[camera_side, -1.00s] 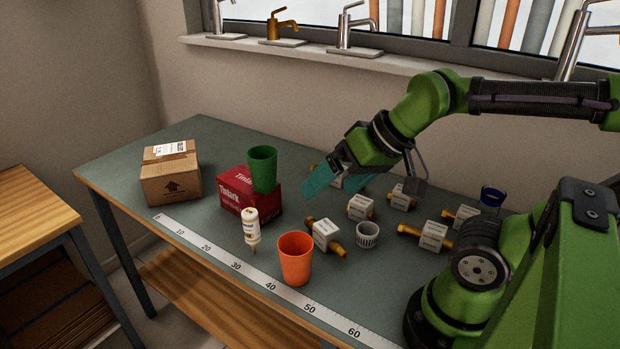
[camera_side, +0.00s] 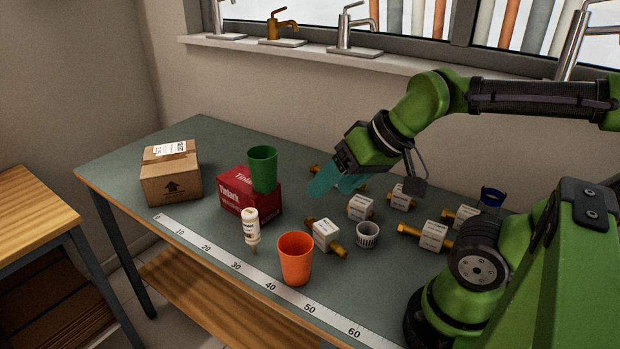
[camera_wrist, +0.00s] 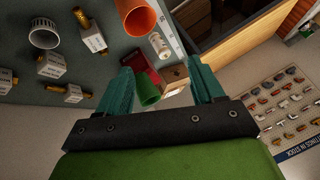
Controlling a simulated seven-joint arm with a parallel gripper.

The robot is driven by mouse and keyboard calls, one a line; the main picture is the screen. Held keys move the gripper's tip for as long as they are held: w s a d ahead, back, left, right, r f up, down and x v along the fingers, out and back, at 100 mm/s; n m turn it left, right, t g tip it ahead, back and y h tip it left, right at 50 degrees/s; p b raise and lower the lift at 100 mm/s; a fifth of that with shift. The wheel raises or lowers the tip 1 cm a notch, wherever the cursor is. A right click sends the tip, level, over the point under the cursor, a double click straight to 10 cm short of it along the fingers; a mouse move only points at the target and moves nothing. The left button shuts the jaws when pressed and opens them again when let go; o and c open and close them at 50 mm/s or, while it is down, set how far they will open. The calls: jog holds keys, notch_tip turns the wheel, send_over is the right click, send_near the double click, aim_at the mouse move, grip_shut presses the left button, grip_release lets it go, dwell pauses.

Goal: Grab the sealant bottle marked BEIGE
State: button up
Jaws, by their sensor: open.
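The sealant bottle (camera_side: 251,228) is white with a beige nozzle pointing down. It stands near the front edge of the bench, left of the orange cup; its label is too small to read. In the wrist view the bottle (camera_wrist: 159,45) shows beyond the fingers, near the orange cup. My gripper (camera_side: 335,184) has teal fingers and hangs over the back middle of the bench, behind and right of the bottle, well apart from it. In the wrist view my gripper (camera_wrist: 163,86) is open, with nothing held between its fingers.
A green cup (camera_side: 263,168) stands on a red box (camera_side: 235,193), left of my gripper. A cardboard box (camera_side: 171,176) stands farther left.

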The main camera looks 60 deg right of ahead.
jog(key=n+g+h, duration=0.2)
jog(key=g+h, duration=0.1)
send_near(251, 222)
jog(key=w+f, duration=0.1)
jog(key=w+d+f, duration=0.1)
jog(key=f, duration=0.1)
jog(key=d+f, duration=0.1)
jog(key=f, duration=0.1)
jog(key=shift+w+f, duration=0.1)
jog(key=shift+w, duration=0.3)
jog(key=shift+a+x, duration=0.15)
jog(key=shift+x, duration=1.35)
jog(key=shift+a+x, duration=0.1)
jog(key=shift+x, duration=1.4)
jog(key=shift+c, duration=0.4)
jog(key=c, duration=1)
